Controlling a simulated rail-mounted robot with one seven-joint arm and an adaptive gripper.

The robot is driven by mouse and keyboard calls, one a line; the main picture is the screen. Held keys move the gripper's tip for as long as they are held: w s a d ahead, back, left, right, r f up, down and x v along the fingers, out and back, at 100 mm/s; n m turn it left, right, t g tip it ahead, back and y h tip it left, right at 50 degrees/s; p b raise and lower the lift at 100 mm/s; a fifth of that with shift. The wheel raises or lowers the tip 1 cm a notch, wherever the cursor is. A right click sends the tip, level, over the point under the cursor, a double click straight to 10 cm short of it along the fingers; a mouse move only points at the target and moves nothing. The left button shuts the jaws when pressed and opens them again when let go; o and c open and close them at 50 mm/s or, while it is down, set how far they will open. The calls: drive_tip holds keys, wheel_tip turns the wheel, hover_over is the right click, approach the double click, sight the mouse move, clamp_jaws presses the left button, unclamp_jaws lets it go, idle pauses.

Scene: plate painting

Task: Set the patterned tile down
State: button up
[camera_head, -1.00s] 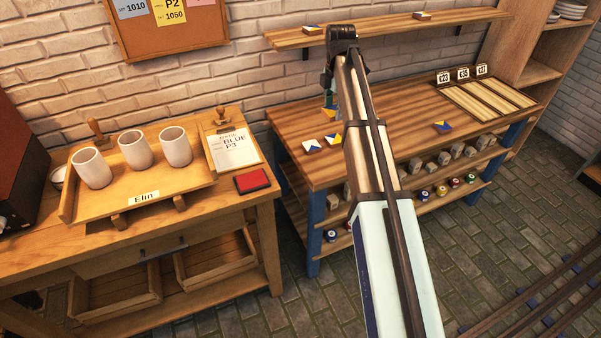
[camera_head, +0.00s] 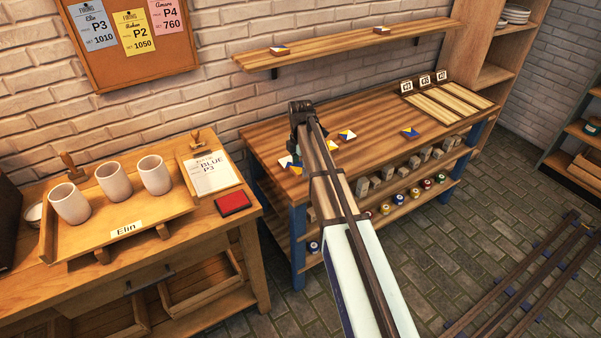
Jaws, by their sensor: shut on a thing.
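My arm reaches over the left part of the wooden workbench (camera_head: 385,155). My gripper (camera_head: 296,152) hangs at the bench's left end, small and mostly hidden behind my arm. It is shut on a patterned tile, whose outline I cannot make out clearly. Beside it, low at the bench's left end, are a white-and-yellow tile (camera_head: 285,161) and a yellow-and-blue patch (camera_head: 297,169); I cannot tell whether the patch is the held tile. Right of my arm, a patterned tile (camera_head: 347,135) and part of another (camera_head: 332,145) lie on the bench. A blue-and-yellow tile (camera_head: 411,132) lies farther right.
A wall shelf (camera_head: 340,45) above the bench bears two tiles. A slatted board (camera_head: 447,103) with number cards is at the bench's back right. A tray (camera_head: 150,222) with cups and a red pad (camera_head: 233,203) are on the left table. The bench's middle has bare room.

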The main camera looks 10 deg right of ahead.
sight(301, 181)
drive_tip(key=shift+f+p, duration=0.4)
drive_tip(key=shift+f, duration=1.7)
drive_tip(key=shift+f, duration=0.15)
drive_tip(key=o, duration=1.2)
drive_tip(key=shift+o, duration=0.2)
wheel_tip(301, 181, up, 12)
drive_tip(key=b, duration=0.3)
